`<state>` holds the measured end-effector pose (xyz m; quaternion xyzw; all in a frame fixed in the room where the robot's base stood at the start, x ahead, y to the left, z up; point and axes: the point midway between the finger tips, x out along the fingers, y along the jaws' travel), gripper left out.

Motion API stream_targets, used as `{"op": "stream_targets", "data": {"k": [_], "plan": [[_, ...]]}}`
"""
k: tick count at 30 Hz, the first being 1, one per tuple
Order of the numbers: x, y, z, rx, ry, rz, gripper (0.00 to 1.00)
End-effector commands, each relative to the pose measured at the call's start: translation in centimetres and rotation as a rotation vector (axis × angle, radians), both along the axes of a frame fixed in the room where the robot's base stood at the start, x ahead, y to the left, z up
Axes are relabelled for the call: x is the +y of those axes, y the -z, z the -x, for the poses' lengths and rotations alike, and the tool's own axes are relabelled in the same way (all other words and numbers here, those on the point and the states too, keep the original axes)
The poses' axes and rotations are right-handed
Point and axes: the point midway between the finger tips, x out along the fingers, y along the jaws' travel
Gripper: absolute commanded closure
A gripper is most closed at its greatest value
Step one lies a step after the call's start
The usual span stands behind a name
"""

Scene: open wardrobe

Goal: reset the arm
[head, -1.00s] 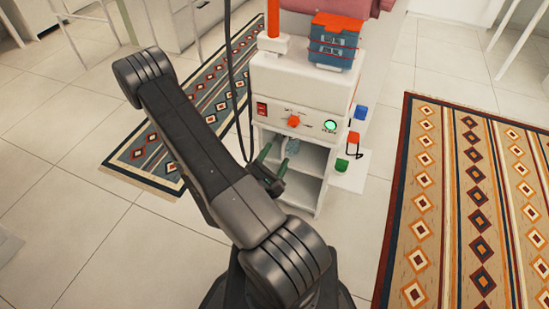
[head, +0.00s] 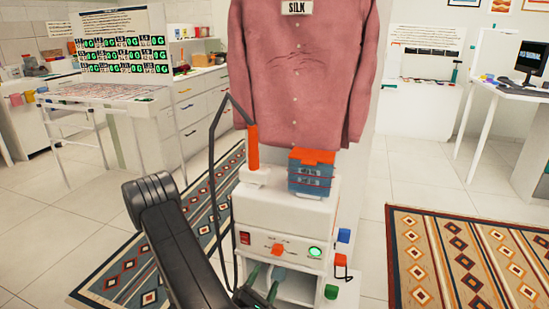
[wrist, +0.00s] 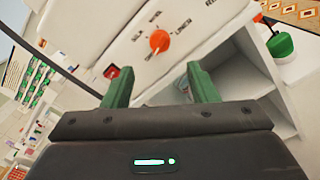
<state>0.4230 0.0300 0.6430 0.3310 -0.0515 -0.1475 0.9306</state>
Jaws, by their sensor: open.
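My gripper (wrist: 161,88) shows in the wrist view with its two green fingers apart and nothing between them. It faces the front of a white machine with an orange knob (wrist: 160,41) and a red switch (wrist: 112,72). In the head view my gripper (head: 262,280) is low in the picture, in front of the machine (head: 285,215) and just below its orange knob. My dark arm reaches in from the lower left and hides part of the floor. The bottom of the arm is cut off.
A blue box with an orange lid (head: 311,174) and an orange upright handle (head: 252,147) with a black hose stand on the machine. A pink shirt (head: 300,75) hangs behind. Open shelves (wrist: 245,85) are under the panel. Patterned rugs (head: 470,255) lie on both sides.

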Motion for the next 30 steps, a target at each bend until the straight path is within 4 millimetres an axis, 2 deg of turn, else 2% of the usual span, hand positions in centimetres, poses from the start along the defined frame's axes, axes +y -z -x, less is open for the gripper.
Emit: {"op": "stream_targets", "data": {"k": [18,24,30], "plan": [[-2.7,-0.1,-8.1,-0.004,0.004,-0.001,0.47],[-3.2,-0.1,-9.5,-0.003,0.001,0.001,0.47],[-3.2,-0.1,-9.8,-0.001,0.0,0.0,0.47]]}}
